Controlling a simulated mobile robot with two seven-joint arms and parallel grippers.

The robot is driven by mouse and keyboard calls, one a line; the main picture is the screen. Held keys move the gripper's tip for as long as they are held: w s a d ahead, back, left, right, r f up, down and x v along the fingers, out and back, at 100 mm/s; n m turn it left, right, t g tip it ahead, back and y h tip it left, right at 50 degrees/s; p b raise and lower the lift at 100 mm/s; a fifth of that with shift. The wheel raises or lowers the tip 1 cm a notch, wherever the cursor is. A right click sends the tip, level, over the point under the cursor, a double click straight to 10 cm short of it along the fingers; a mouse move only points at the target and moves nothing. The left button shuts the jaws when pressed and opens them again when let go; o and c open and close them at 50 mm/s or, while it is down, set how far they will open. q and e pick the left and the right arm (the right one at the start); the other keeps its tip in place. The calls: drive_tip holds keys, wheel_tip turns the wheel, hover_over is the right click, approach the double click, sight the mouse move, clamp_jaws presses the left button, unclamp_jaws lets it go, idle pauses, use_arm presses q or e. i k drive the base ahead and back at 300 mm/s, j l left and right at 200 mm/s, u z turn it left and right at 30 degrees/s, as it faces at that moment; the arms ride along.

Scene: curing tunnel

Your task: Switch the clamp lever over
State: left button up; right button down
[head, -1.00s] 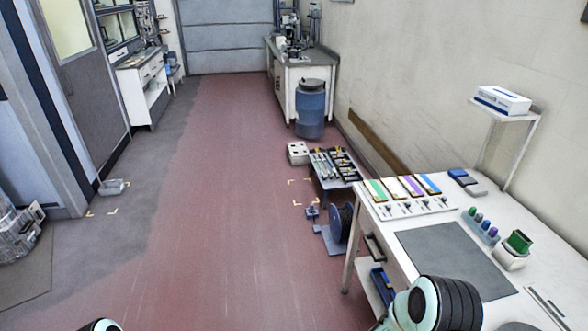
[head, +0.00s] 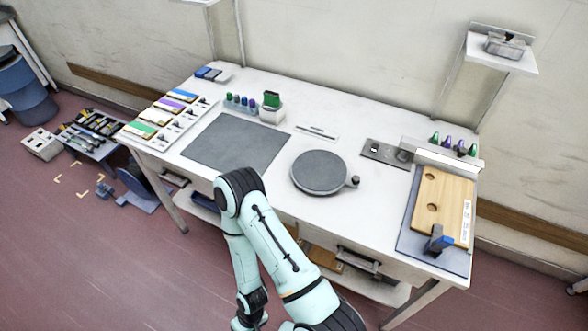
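What looks like the clamp, a dark grey fitting with a blue part (head: 444,240), stands at the near right end of the workbench. It is at the near edge of a wooden board (head: 443,205) with round holes. The blue part is small in the view, and I cannot tell which way the lever is set. One of my arms, seemingly the right, rises from the bottom, bends in front of the bench and runs back down. Neither gripper can be seen. No part of my arm touches the clamp.
On the white bench (head: 275,185) are a grey mat (head: 236,142), a round grey turntable (head: 319,172), a metal plate (head: 384,150), coloured strips and small bottles. A wall shelf (head: 502,57) hangs at upper right. Open floor lies at lower left.

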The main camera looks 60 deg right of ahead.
sight(439, 241)
drive_tip(key=z, duration=3.65)
